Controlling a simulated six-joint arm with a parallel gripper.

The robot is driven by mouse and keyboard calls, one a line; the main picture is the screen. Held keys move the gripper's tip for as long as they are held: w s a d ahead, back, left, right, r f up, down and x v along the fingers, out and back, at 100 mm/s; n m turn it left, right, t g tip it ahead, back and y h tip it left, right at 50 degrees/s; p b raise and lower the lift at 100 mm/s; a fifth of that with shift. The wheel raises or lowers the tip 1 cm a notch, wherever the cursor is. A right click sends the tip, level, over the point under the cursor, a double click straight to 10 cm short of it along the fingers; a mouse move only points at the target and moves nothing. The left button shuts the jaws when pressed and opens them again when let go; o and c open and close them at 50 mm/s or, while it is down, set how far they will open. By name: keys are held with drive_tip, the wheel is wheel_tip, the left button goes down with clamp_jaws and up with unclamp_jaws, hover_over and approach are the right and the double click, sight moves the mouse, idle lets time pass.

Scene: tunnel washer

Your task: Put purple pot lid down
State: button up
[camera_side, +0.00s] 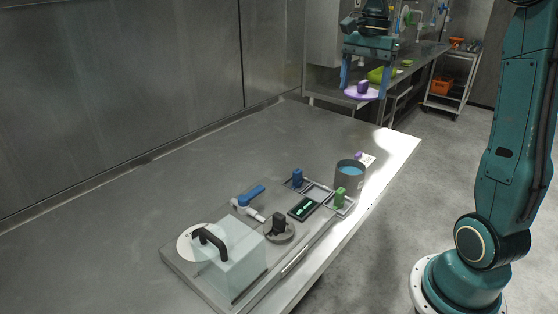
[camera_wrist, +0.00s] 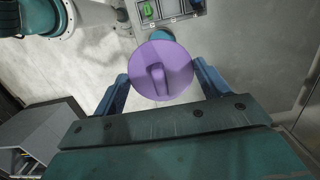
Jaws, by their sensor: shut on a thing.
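The purple pot lid (camera_side: 352,94) is a flat disc with a darker purple knob on top. My gripper (camera_side: 364,86) is shut on it, with one blue finger on each side of its rim, high above the far end of the steel table. In the wrist view the lid (camera_wrist: 178,70) lies between my fingertips (camera_wrist: 162,76), knob facing the camera. A grey pot (camera_side: 349,184) with a blue inside stands on the table near its right edge, below and apart from the lid. In the wrist view the lid partly hides the blue (camera_wrist: 161,34).
A blue-lever valve (camera_side: 250,195) and a clear box (camera_side: 230,268) stand nearer. The table's far left is clear.

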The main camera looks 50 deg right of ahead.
hover_over(312, 172)
wheel_tip(312, 172, down, 6)
drive_tip(key=shift+s+d+f, duration=0.1)
drive_tip(key=shift+d+f, duration=0.05)
drive_tip(key=shift+f, duration=9.85)
drive_tip(key=shift+f, duration=0.1)
drive_tip(key=o, duration=1)
drive_tip(key=shift+c, duration=0.2)
wheel_tip(312, 172, up, 12)
drive_tip(key=d, duration=0.1)
drive_tip(key=shift+d, duration=0.25)
drive_tip(key=shift+a, duration=0.1)
